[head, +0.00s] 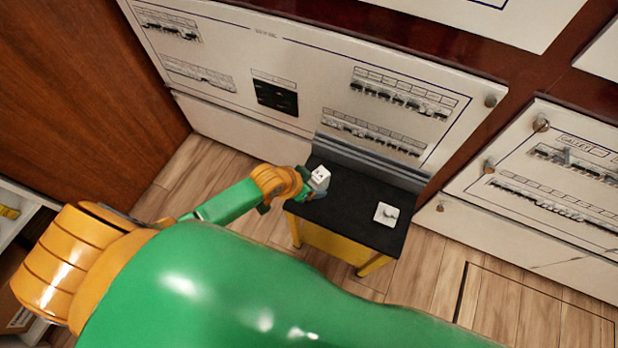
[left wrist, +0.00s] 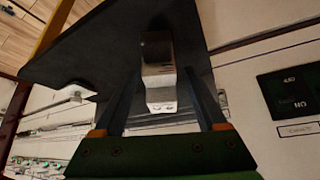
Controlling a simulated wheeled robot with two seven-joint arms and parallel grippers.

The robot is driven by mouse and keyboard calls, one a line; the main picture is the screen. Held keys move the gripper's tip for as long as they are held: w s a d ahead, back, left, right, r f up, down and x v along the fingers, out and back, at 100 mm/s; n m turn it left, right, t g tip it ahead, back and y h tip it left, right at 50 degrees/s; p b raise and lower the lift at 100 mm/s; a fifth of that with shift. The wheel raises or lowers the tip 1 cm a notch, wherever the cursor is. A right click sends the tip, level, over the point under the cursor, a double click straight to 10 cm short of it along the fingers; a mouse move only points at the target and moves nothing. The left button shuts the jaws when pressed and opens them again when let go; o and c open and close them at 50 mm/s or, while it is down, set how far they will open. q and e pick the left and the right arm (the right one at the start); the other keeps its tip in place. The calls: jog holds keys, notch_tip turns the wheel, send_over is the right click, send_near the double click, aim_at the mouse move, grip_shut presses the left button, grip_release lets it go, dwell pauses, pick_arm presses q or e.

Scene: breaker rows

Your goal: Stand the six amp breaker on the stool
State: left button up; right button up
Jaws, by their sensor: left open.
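The stool (head: 345,215) has a black top and yellow legs and stands before the white panel wall. A small white breaker (head: 319,177) appears to stand upright on the top near its left end. In the left wrist view this breaker (left wrist: 160,88) shows a pale body with a dark part, between my two fingers. My left gripper (head: 309,190) is at the breaker, and its fingers (left wrist: 162,75) are open, one on each side. A second white piece (head: 386,214) lies on the right part of the stool top. I cannot read a rating on either piece. My right gripper is not visible.
Panels with rows of breakers (head: 400,95) rise behind the stool, and another panel (head: 560,180) is at the right. A dark switch plate (head: 275,95) is on the panel. A brown wooden surface (head: 85,100) is at the left. The wooden floor (head: 430,280) right of the stool is clear.

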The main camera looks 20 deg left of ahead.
pick_arm(q)
jog(key=p+v, duration=0.5)
jog(key=v, duration=0.6)
jog(key=s+a+f+n+y, duration=0.1)
jog(key=s+a+f, duration=0.1)
jog(key=f, duration=0.2)
jog(key=s+a+f+n+g, duration=0.1)
jog(key=a+f, duration=0.1)
jog(key=f, duration=0.3)
jog(key=s+a+f+n+y, duration=0.1)
jog(key=s+a+f, duration=0.1)
jog(key=a+f, duration=0.15)
jog(key=s+d+f+g, duration=0.2)
jog(key=s+f, duration=0.3)
jog(key=s, duration=0.4)
jog(key=s+d+f+g, duration=0.2)
jog(key=s+f, duration=0.4)
jog(key=s, duration=0.3)
jog(key=shift+s+f+y, duration=0.2)
jog(key=shift+s+y, duration=0.1)
jog(key=shift+s, duration=0.1)
